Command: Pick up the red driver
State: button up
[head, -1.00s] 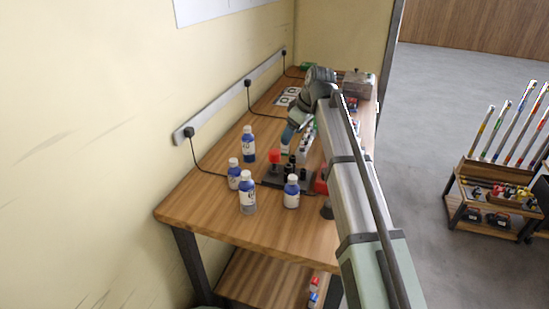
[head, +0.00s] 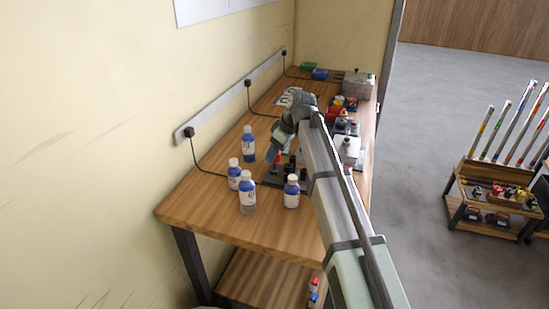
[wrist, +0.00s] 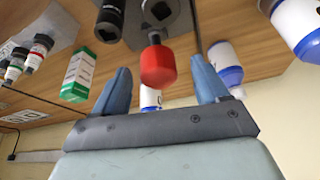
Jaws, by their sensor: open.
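The red driver (wrist: 158,66) shows in the wrist view as a red faceted handle on a short metal shaft, set in a grey plate (wrist: 180,22). My gripper (wrist: 162,82) is open, with one blue finger on each side of the red handle and gaps visible on both sides. In the head view my gripper (head: 271,155) is low over the near part of the workbench. Only a small bit of red shows beside it there, as my arm hides most of the driver.
A black socket (wrist: 109,20) stands close to the driver. Several blue-and-white bottles, one of them in front (head: 247,196), stand around the plate on the wooden workbench (head: 200,215). A green-and-white box (wrist: 78,75) shows in the wrist view. A power strip (head: 215,112) runs along the wall.

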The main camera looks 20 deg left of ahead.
jog(key=x, duration=0.4)
jog(key=shift+w+f, duration=0.1)
jog(key=shift+f, duration=0.3)
jog(key=shift+c, duration=0.2)
jog(key=c, duration=1.1)
jog(key=shift+c, duration=0.2)
